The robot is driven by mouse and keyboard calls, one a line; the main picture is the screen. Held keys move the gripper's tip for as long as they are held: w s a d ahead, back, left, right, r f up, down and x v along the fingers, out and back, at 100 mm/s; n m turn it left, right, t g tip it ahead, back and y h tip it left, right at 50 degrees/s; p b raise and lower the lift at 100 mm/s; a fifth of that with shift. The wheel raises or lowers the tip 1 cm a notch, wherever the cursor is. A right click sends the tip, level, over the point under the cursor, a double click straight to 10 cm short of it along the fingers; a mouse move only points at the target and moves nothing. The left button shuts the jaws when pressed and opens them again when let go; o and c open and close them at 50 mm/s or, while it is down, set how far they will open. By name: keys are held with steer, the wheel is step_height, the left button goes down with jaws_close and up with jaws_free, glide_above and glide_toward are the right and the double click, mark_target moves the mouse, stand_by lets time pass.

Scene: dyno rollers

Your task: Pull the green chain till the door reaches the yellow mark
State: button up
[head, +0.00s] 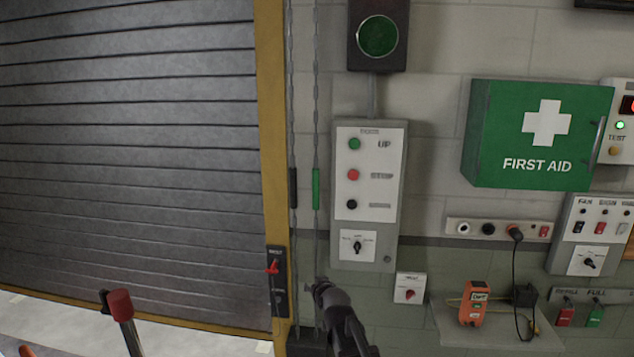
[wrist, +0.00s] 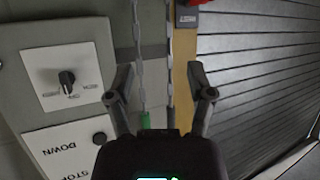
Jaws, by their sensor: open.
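The chain with the green sleeve (head: 316,188) hangs upright just right of the yellow door post in the head view. A parallel chain with a dark sleeve (head: 293,188) hangs to its left. The ribbed grey door (head: 130,150) fills the left and reaches down near the floor. I cannot make out a separate yellow mark. My gripper (head: 320,290) is low by the chains, below the green sleeve. In the wrist view my gripper (wrist: 160,72) is open, with both chains passing between its fingers as seen; their depth is unclear. The green sleeve (wrist: 145,120) shows partly, near the palm.
A control panel (head: 369,225) with UP and STOP buttons is right of the chains. A red-lever switch (head: 275,270) sits on the yellow post (head: 272,130). A small shelf (head: 480,325) juts out at lower right. A red-topped post (head: 120,303) stands lower left.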

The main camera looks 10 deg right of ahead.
steer(key=w+r+t+p, duration=0.2)
steer(key=w+r+t, duration=0.25)
steer(key=r, duration=0.45)
steer(key=m+t+h+p, duration=0.2)
steer(key=t+h, duration=0.1)
steer(key=t, duration=0.1)
glide_toward(316, 187)
step_height(316, 187, down, 3)
steer(key=s, duration=0.2)
steer(key=shift+s+a+r+t, duration=0.15)
steer(key=shift+r+t, duration=0.3)
steer(key=shift+r, duration=0.25)
steer(key=shift+w+r, duration=0.1)
steer(key=shift+w, duration=0.1)
steer(key=p+x, duration=0.5)
steer(key=x, duration=0.8)
steer(key=shift+w, duration=0.3)
jaws_close()
